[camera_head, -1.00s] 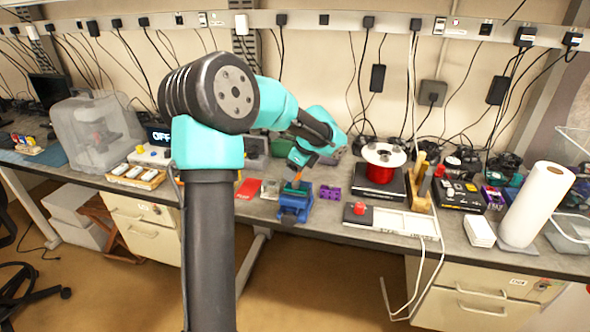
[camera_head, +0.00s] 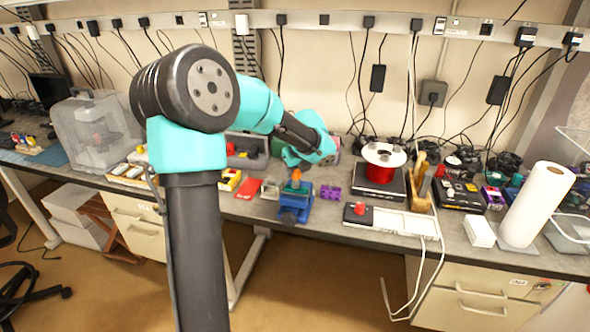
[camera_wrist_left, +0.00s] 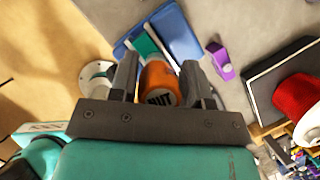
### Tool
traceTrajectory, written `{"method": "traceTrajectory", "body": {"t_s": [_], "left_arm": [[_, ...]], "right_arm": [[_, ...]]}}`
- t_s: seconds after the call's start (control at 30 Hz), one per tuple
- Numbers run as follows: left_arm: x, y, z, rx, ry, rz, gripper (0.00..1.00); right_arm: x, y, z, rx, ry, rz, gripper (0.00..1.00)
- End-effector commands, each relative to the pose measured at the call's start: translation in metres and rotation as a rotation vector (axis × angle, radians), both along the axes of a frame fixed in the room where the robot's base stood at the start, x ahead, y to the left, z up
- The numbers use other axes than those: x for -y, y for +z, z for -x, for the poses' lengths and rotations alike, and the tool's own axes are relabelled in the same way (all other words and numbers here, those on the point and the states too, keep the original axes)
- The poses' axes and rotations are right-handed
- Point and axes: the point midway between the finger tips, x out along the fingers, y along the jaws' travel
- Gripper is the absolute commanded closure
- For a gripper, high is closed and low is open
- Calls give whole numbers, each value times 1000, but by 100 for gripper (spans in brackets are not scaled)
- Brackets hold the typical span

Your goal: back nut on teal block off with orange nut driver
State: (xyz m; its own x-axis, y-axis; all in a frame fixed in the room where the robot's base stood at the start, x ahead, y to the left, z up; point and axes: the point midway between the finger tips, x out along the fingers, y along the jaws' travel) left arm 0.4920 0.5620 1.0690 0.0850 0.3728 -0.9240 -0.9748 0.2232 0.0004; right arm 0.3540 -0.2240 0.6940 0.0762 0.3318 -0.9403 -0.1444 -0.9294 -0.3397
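The orange nut driver (camera_head: 296,175) stands over the blue vise (camera_head: 296,204) in the head view. In the left wrist view the driver (camera_wrist_left: 161,84), marked NUT, lies between the fingers of my left gripper (camera_wrist_left: 160,82), which looks shut on it. The teal block (camera_wrist_left: 144,43) sits in the blue vise (camera_wrist_left: 180,36); a small teal part of the block (camera_head: 297,187) shows below the driver in the head view. The driver's tip and the nut are hidden, so I cannot tell whether they touch. My right gripper is not in view.
A purple block (camera_head: 330,193) stands right of the vise, and a red button box (camera_head: 358,212) is further right. A red spool (camera_head: 381,171) is behind that box. A red flat piece (camera_head: 248,188) lies left of the vise. The table's front edge is close.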

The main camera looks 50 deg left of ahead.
Motion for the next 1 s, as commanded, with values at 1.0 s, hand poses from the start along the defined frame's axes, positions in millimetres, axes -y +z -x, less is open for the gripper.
{"method": "traceTrajectory", "body": {"t_s": [1.0], "left_arm": [[0, 1, -2, 4, 701, 1, 86]], "right_arm": [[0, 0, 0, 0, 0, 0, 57]]}}
